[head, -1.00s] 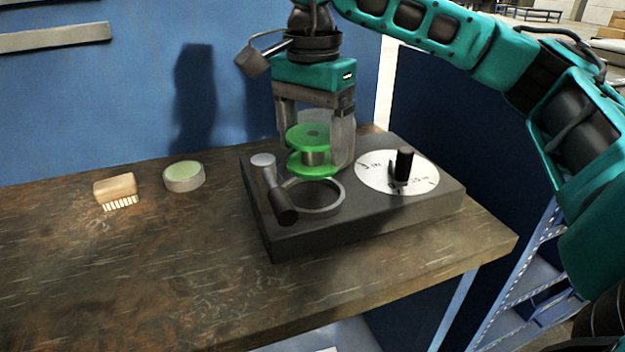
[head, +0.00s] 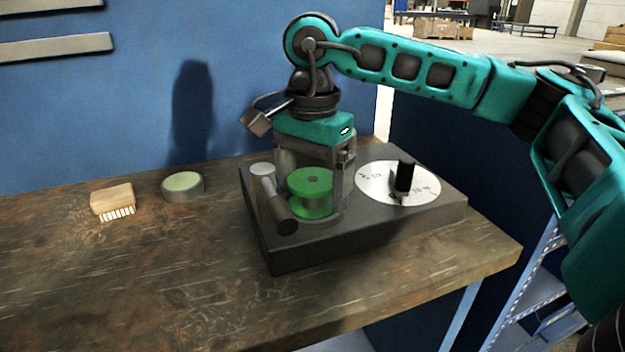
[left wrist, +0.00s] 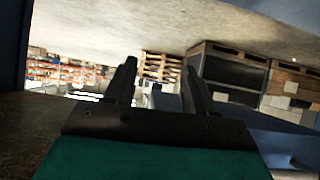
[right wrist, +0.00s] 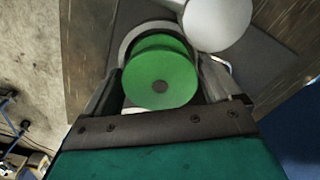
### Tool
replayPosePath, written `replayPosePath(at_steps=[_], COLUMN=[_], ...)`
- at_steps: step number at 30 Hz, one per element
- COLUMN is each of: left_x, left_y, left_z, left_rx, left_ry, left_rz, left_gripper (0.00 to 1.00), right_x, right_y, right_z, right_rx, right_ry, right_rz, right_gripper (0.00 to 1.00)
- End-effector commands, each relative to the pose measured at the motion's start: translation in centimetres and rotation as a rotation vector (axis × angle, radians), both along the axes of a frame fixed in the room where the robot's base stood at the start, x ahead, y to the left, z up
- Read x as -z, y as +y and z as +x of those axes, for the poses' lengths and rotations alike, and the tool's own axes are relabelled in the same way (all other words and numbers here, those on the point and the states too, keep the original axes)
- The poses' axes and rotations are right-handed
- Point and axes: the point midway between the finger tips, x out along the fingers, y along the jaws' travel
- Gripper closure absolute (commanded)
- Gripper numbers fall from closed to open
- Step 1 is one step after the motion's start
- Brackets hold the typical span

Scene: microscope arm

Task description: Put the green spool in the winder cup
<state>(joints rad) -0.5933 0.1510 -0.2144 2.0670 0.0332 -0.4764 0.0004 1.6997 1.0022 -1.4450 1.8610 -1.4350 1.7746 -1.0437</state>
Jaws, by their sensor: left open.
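The green spool (head: 311,190) stands upright between the fingers of my right gripper (head: 316,195), which is shut on it. Its lower end is at the grey ring of the winder cup (head: 340,216) and looks to be inside it; the fingers hide part of the rim. In the right wrist view the spool (right wrist: 160,80) sits between both fingers, with the pale cup ring (right wrist: 128,42) curving behind it. My left gripper (left wrist: 158,75) shows only in the left wrist view, open and empty, away from the bench.
The dark winder base (head: 370,228) carries a lever (head: 275,205) close left of the cup and a white dial (head: 375,188) with a black knob (head: 405,175) to the right. A brush (head: 112,200) and a round green-topped tin (head: 183,186) lie left. The front bench is clear.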

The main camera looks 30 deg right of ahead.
Motion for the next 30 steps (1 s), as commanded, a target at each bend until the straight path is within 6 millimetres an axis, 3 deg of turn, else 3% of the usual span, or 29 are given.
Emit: replayPosePath(at_steps=[3, 13, 24, 30], left_x=[0.0, -0.5, -2.2, -2.9], left_y=[0.0, 0.0, 0.0, 0.0], left_z=[0.0, 0.0, 0.0, 0.0], left_rx=[0.0, 0.0, 0.0, 0.001], left_ry=[0.001, 0.001, 0.0, 0.0], left_rz=[0.0, 0.0, 0.0, -0.001], left_gripper=[0.45, 0.45, 0.45, 0.45], right_x=[0.0, -1.0, -8.6, -11.6], right_y=[0.0, 0.0, 0.1, 0.1], right_z=[0.0, 0.0, 0.1, 0.0], right_rx=[0.0, -0.001, -0.002, -0.001], right_ry=[0.0, -0.002, -0.003, -0.001], right_rz=[0.0, 0.001, 0.001, -0.001], right_gripper=[0.0, 0.0, 0.0, 0.0])
